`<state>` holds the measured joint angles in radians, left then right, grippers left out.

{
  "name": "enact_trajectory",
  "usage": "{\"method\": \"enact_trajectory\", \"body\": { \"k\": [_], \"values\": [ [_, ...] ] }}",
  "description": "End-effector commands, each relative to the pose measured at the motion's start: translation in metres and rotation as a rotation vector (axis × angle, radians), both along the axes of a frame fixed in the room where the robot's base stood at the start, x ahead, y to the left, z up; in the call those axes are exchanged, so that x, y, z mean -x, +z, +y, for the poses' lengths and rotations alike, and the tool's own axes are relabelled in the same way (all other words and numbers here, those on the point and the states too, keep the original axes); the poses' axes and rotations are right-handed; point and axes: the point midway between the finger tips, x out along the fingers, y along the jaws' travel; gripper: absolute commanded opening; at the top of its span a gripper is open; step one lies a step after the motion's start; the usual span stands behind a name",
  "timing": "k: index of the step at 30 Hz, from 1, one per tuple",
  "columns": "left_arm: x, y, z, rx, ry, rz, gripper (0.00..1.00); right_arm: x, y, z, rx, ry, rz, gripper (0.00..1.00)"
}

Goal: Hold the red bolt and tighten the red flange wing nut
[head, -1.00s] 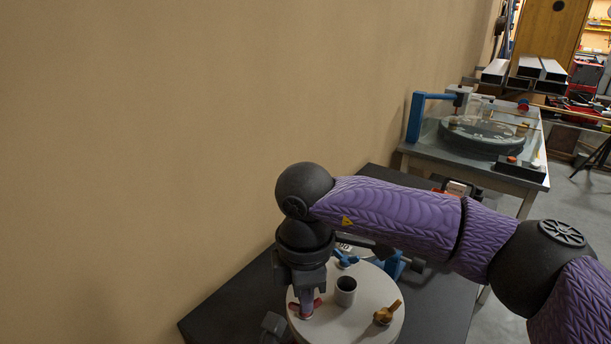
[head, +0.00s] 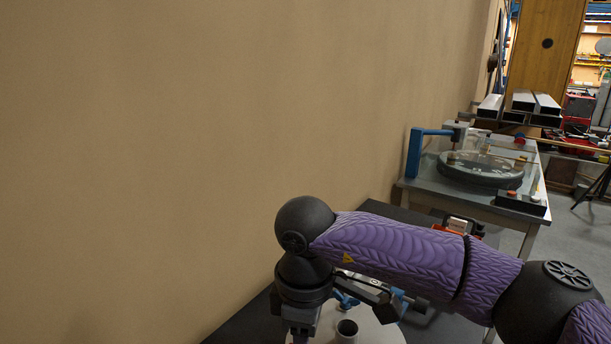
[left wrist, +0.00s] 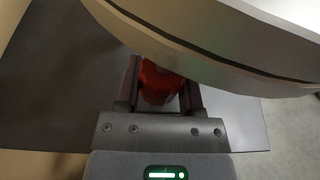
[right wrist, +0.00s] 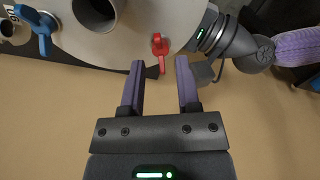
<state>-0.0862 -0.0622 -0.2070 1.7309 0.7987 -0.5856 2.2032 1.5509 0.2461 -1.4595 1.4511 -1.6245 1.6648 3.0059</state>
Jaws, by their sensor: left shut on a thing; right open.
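The red flange wing nut (right wrist: 159,46) sits near the edge of the pale round plate (right wrist: 135,33) in the right wrist view. My right gripper (right wrist: 160,61) is open and empty, with the wing nut just beyond and between its fingertips. In the left wrist view my left gripper (left wrist: 161,62) is shut on the red bolt (left wrist: 160,84) under the plate's edge. The bolt's upper part is hidden by the plate. In the head view my right wrist is low over the plate (head: 378,333); its fingers and the wing nut are out of frame.
A blue wing nut (right wrist: 42,30) and an open grey cylinder (right wrist: 96,10) stand on the plate; the cylinder also shows in the head view (head: 347,331). A tan wall (head: 150,150) rises close on the left. A second bench (head: 470,200) stands behind.

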Motion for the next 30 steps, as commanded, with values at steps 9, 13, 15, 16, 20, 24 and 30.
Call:
{"method": "enact_trajectory", "body": {
  "k": [9, 13, 15, 16, 20, 24, 30],
  "values": [
    [0.0, -0.001, 0.0, 0.0, 0.0, 0.001, 0.0, 0.0, 0.034, 0.0, 0.001, 0.001, 0.001, 0.41],
    [0.0, -0.001, 0.0, 0.0, 0.0, 0.001, 0.0, 0.0, 0.034, 0.0, 0.001, 0.004, 0.001, 0.41],
    [0.0, -0.001, 0.0, 0.0, 0.0, 0.001, 0.0, 0.0, 0.034, 0.0, 0.001, 0.085, 0.001, 0.41],
    [0.0, -0.001, 0.0, 0.0, 0.0, 0.001, 0.0, 0.0, 0.034, 0.0, 0.001, 0.151, 0.001, 0.41],
    [0.0, -0.001, 0.0, 0.0, 0.0, 0.001, 0.0, 0.0, 0.034, 0.0, 0.001, 0.401, 0.001, 0.41],
    [0.0, 0.0, 0.0, 0.0, 0.0, 0.001, 0.0, 0.0, 0.034, 0.0, 0.001, 0.603, 0.0, 0.41],
    [0.0, 0.0, 0.0, 0.001, 0.001, 0.002, 0.0, 0.0, 0.034, 0.0, 0.0, 0.921, 0.0, 0.41]
  ]
}}
